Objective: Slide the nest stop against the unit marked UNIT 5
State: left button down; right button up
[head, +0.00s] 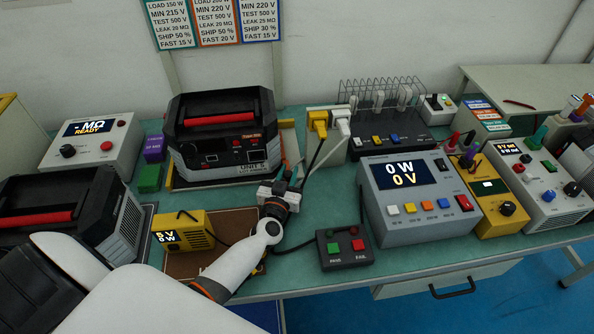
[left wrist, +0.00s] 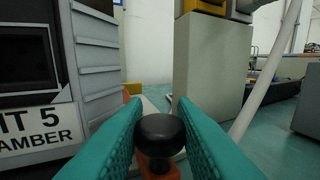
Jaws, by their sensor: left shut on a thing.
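The unit marked UNIT 5 (head: 222,140), a black box with a red handle, stands at the back left of the green bench. In the left wrist view its labelled side (left wrist: 40,125) fills the left edge. My left gripper (head: 280,188) is just right of the unit's front corner. In the left wrist view its teal fingers (left wrist: 160,112) are shut on a black round knob (left wrist: 160,132) above an orange base, apparently the nest stop's. The knob is beside the unit; whether the stop touches it is hidden. My right gripper is not in view.
A grey tester (head: 410,200) and a pass/fail button box (head: 345,247) stand to the right. A grey box with yellow and white plugs (head: 325,132) stands close behind my gripper; a white cable hangs near it. A yellow meter (head: 183,232) is in front.

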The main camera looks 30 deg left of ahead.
pick_arm(q)
jog(key=c, duration=1.2)
grip_release()
jog(key=shift+c, duration=0.2)
jog(key=shift+d, duration=0.1)
jog(key=v, duration=1.2)
jog(key=shift+f, duration=0.1)
